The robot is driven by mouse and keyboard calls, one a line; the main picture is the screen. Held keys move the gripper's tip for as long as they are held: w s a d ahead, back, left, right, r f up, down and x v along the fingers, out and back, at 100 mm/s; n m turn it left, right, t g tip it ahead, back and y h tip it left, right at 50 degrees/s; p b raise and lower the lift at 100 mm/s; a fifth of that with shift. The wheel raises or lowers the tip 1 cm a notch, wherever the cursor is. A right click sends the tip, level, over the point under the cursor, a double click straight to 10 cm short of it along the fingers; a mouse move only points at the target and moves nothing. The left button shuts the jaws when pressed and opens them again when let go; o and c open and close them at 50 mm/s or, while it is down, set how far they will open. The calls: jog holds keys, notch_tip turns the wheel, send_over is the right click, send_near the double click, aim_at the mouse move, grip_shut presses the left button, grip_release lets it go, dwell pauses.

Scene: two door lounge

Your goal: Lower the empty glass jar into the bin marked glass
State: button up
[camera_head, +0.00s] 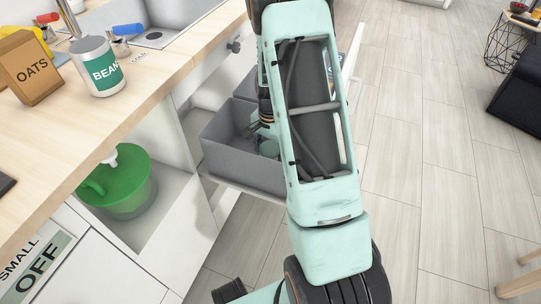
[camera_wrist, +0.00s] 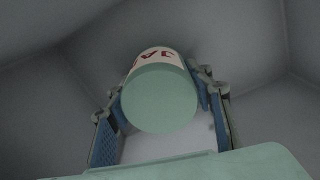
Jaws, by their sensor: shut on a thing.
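The glass jar (camera_wrist: 162,98) is pale green with a white label and red letters, partly readable as "JA". My gripper (camera_wrist: 165,88) is shut on it, one finger on each side, in the wrist view. In the head view my gripper (camera_head: 258,127) reaches down into a grey bin (camera_head: 228,165), and a pale green bit of the jar (camera_head: 268,149) shows inside. Grey bin walls (camera_wrist: 50,90) surround the jar in the wrist view. I cannot tell whether the jar touches the floor of the bin. No marking on this bin shows; my arm hides its right part.
The bin sits in a pulled-out drawer; another grey bin (camera_head: 246,85) is behind it. The counter (camera_head: 150,90) at left bears a beans can (camera_head: 98,68) and an oats box (camera_head: 30,68). A green container (camera_head: 118,185) stands in an open cupboard.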

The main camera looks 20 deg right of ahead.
jog(key=o, duration=1.3)
notch_tip(320, 180, up, 12)
jog(key=shift+r, duration=0.1)
jog(key=r+p, duration=0.4)
jog(key=r, duration=0.1)
jog(key=s+d+r+p, duration=0.1)
jog(key=r+p, duration=0.3)
jog(key=r, duration=0.1)
jog(key=r+p, duration=0.4)
jog(key=shift+s+d+r, duration=0.2)
jog(key=shift+r, duration=0.2)
